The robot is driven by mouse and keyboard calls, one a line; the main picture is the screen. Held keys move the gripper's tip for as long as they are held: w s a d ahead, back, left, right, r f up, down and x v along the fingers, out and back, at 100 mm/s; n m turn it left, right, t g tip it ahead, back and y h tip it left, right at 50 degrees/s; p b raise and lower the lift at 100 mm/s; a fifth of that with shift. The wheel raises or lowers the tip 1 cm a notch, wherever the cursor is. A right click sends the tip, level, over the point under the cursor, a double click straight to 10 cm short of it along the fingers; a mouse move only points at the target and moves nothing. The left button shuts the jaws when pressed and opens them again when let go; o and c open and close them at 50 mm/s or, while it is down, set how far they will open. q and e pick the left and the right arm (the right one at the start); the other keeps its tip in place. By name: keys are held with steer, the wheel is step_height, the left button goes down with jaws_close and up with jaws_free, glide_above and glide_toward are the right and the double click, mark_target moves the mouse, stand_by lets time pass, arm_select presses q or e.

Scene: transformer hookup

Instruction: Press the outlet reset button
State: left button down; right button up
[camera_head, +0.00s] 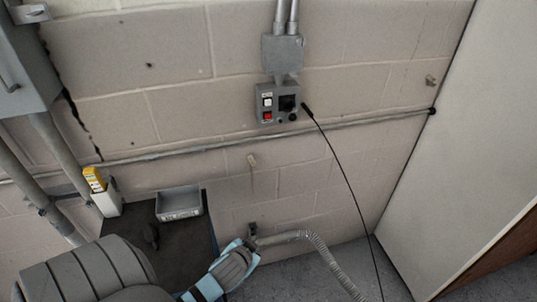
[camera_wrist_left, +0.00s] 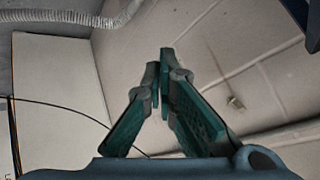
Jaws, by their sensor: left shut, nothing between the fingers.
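The grey outlet box (camera_head: 278,103) is on the block wall below a conduit box. On its left side are a white switch (camera_head: 267,101) and, below it, a red button (camera_head: 267,116); its labels are too small to read. A black socket (camera_head: 287,102) is to their right. My left gripper (camera_head: 252,230) is low in front of the wall, well below the outlet box and apart from it. In the left wrist view its fingers (camera_wrist_left: 161,62) are shut and empty. The outlet box does not show there. My right gripper is out of view.
A black cable (camera_head: 345,178) hangs from beside the outlet box. A horizontal pipe (camera_head: 215,146) crosses the wall below it. A corrugated hose (camera_head: 325,252) is low on the right, near a tall white panel (camera_head: 450,130). A grey tray (camera_head: 180,203) and a yellow-topped meter (camera_head: 103,193) are at left.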

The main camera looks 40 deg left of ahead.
mark_target(268, 116)
arm_select(q)
steer(key=w+a+r+m+t, duration=0.2)
steer(key=w+r+t, duration=0.3)
steer(key=r, duration=0.8)
steer(key=w+a+r+m+t, duration=0.1)
steer(key=w+r+t, duration=0.5)
steer(key=w+r, duration=0.6)
steer(key=shift+a+r+m+t+h, duration=0.3)
steer(key=shift+a+r+m, duration=0.05)
steer(key=shift+r+m, duration=0.55)
steer(key=shift+w, duration=0.1)
steer(key=shift+w+a+b, duration=0.4)
steer(key=shift+w+a, duration=0.45)
steer(key=shift+a, duration=0.35)
steer(key=shift+w+a+b, duration=0.35)
steer(key=shift+w+a, duration=0.45)
steer(key=shift+a, duration=0.45)
steer(key=shift+w+a+b, duration=0.4)
steer(key=shift+w+a, duration=0.45)
steer(key=shift+a, duration=0.35)
steer(key=shift+f, duration=0.1)
steer(key=shift+w+a, duration=0.3)
